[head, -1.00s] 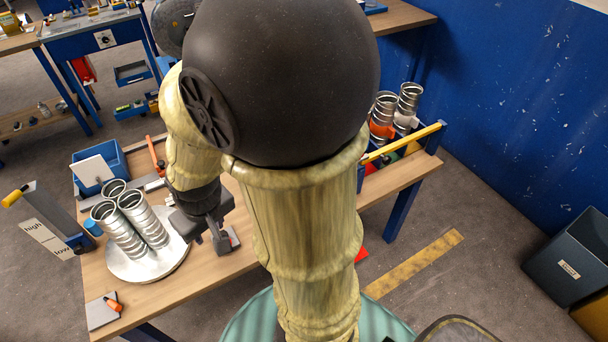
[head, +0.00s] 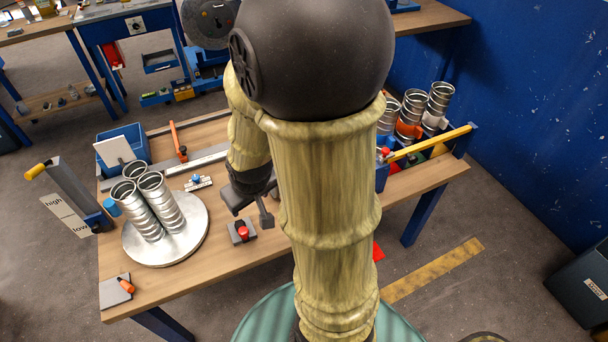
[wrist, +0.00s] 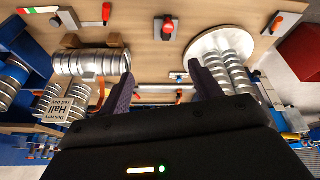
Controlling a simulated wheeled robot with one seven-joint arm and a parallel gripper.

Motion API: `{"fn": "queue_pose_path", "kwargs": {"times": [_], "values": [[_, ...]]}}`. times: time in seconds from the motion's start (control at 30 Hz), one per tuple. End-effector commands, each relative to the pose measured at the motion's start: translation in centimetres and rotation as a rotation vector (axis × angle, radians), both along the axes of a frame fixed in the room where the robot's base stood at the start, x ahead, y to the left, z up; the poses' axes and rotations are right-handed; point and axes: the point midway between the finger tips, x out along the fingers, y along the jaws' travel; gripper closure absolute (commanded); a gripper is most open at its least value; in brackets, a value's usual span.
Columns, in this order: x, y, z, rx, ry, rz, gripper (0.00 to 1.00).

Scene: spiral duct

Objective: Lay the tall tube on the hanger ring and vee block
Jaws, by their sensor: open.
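Several ribbed silver tubes (head: 162,212) stand clustered on a round silver plate (head: 193,240) at the left of the bench; they also show in the wrist view (wrist: 238,78). Another silver tube (wrist: 92,63) lies sideways against brown wooden blocks (wrist: 117,41) in the wrist view; my arm hides that place in the head view. I cannot make out the hanger ring or vee block for certain. My gripper (wrist: 163,88) is open, with nothing between its fingers. In the head view my gripper (head: 248,205) is right of the plate, above the bench.
More tubes (head: 438,100) stand at the right by a yellow bar (head: 430,142). A grey block with a red knob (head: 242,232), a blue bin (head: 122,147) and a grey high/low stand (head: 78,195) are on or beside the bench. Bare wood shows at the front.

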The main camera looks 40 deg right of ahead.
Motion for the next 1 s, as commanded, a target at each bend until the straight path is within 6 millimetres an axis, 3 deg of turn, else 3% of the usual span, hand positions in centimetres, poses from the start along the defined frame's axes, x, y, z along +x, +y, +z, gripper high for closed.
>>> {"fn": "queue_pose_path", "kwargs": {"times": [0.03,0.1,0.5,0.8,1.0], "values": [[0.6,-1.6,-2.6,-0.009,-0.024,-0.007,0.36],[1.7,-3.5,-4.6,-0.024,-0.071,0.001,0.36],[4.8,-12.6,-14.3,-0.031,-0.392,0.031,0.36],[4.3,-18.6,-18.6,-0.016,-0.735,-0.022,0.36],[2.1,-22.8,-19.4,-0.040,-1.009,-0.105,0.36]]}}
